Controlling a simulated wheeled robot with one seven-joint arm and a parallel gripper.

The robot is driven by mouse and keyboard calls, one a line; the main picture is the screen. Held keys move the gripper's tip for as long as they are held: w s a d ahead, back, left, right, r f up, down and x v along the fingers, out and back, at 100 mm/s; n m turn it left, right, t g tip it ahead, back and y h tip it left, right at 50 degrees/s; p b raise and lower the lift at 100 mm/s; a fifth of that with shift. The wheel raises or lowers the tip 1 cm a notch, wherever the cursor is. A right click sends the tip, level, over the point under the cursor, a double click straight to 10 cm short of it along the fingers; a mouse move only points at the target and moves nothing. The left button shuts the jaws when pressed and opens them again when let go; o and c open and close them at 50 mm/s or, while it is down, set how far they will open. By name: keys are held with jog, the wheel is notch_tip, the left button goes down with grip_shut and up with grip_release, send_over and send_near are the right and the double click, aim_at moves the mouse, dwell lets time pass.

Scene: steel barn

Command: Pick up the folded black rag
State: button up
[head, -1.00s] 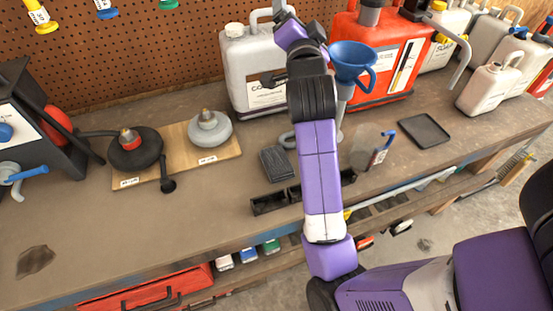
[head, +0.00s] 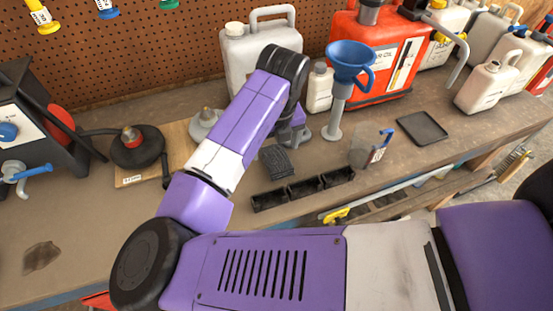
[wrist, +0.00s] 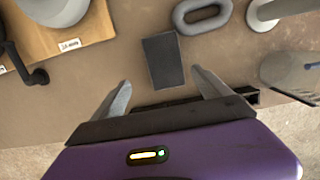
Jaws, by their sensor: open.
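The folded black rag (head: 276,161) lies flat on the workbench, just behind a black divided tray. In the wrist view the rag (wrist: 163,61) is a dark rectangle ahead of my gripper (wrist: 162,92), roughly centred between the fingers. My gripper is open and empty, its two grey fingertips spread to either side of the rag's near end. The rag shows free of the fingers.
The black tray (head: 302,187) lies at the bench's front edge. A grey ring-shaped thing (wrist: 202,12) and the blue funnel's stand (head: 333,120) are close behind and right. A clear jug (head: 371,146) stands right, and a wooden board (head: 180,143) lies left.

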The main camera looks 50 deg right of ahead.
aim_at(276, 158)
jog(key=shift+w+d+f+p, duration=0.1)
jog(key=shift+d+f+p, duration=0.15)
jog(key=shift+f, duration=0.9)
jog(key=shift+w+d+f+p, duration=0.15)
jog(key=shift+d+f+p, duration=0.15)
jog(key=shift+f, duration=0.8)
jog(key=shift+w+d+f+p, duration=0.1)
jog(key=shift+d+f+p, duration=0.15)
jog(key=shift+f, duration=0.9)
jog(key=c, duration=1.5)
jog(key=shift+o, duration=0.2)
jog(key=shift+r, duration=0.2)
notch_tip(276, 158, up, 20)
jog(key=b, duration=0.1)
jog(key=shift+b, duration=0.4)
jog(key=shift+f, duration=0.15)
